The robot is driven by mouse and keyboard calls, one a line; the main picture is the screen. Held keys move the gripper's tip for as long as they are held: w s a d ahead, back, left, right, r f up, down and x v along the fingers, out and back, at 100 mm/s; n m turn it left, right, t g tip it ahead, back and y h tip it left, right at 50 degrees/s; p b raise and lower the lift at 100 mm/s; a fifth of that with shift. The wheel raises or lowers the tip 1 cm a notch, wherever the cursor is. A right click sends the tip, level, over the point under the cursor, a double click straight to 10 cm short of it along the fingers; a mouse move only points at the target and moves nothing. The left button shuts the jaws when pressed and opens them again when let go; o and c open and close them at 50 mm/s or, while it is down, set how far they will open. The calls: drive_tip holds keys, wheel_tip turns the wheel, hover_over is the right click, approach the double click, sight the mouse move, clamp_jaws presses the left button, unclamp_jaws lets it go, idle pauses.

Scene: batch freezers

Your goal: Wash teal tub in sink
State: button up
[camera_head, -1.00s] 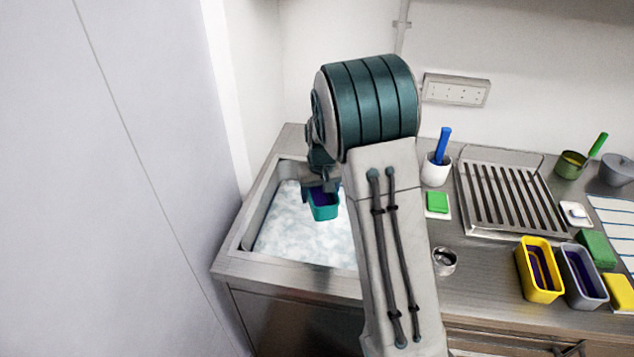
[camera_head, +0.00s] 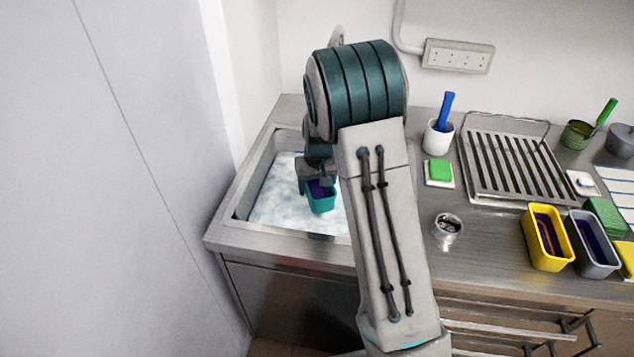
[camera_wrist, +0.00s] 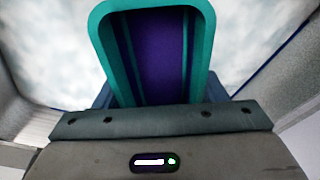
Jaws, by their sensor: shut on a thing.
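The teal tub (camera_head: 321,202) is over the sudsy water inside the sink (camera_head: 243,207), towards the sink's right part. Its inside looks dark purple, with stripes on it, in the wrist view (camera_wrist: 208,45). My gripper (camera_head: 317,180) is shut on the tub's near side and holds it. White suds (camera_head: 275,205) fill the sink. I cannot tell whether the tub's bottom touches the suds. My arm hides the right part of the sink.
On the counter to the right stand a white cup with a blue-handled tool (camera_head: 438,138), a green sponge (camera_head: 439,170), a small metal cup (camera_head: 447,228), a slatted drainer (camera_head: 510,165), a yellow tub (camera_head: 546,240) and a grey tub (camera_head: 590,245). A tall pale panel (camera_head: 110,180) bounds the left.

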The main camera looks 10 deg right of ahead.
drive_tip(key=shift+f+b, duration=3.8)
drive_tip(key=shift+f, duration=1.55)
drive_tip(key=shift+a, duration=0.1)
